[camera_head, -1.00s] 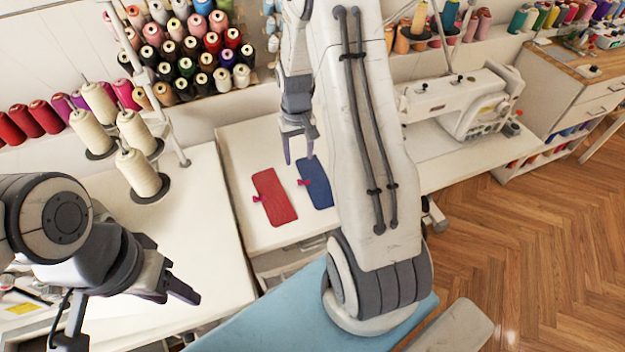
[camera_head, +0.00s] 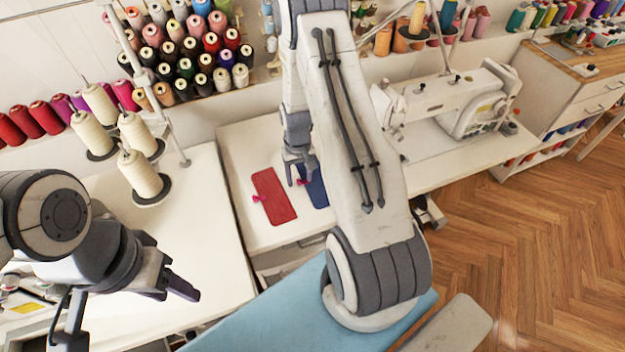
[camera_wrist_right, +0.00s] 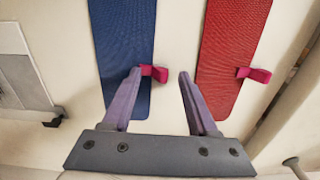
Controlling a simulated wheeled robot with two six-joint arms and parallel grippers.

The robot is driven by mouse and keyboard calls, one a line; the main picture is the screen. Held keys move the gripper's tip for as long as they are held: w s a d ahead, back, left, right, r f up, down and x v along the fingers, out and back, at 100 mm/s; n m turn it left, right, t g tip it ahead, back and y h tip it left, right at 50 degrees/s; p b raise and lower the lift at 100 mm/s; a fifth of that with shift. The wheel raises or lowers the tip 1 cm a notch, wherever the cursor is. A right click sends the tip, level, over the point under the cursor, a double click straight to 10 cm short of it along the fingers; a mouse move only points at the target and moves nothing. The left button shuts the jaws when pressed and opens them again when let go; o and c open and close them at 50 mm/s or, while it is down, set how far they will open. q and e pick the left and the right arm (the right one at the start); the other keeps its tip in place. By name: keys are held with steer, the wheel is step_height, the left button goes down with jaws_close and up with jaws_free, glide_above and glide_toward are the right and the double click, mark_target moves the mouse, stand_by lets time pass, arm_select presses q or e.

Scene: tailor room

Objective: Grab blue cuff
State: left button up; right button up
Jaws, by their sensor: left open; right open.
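The blue cuff (camera_head: 316,192) lies flat on the white table, partly hidden by my right gripper and arm. In the right wrist view the blue cuff (camera_wrist_right: 125,45) lies at the left, with a pink tab (camera_wrist_right: 154,73) on its right edge. My right gripper (camera_head: 299,180) is open over it; in the wrist view the tab shows between the fingertips (camera_wrist_right: 160,75), close to the left one. I cannot tell whether they touch. The red cuff (camera_head: 273,196) lies to the left in the head view, with its own pink tab. My left gripper (camera_head: 178,280) is open and empty at lower left.
Cream thread cones (camera_head: 140,172) stand on the left table. A sewing machine (camera_head: 455,105) is on the table to the right. A blue padded board (camera_head: 270,322) lies in front. Thread spools (camera_head: 190,55) fill the wall rack behind.

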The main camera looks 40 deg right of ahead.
jaws_close()
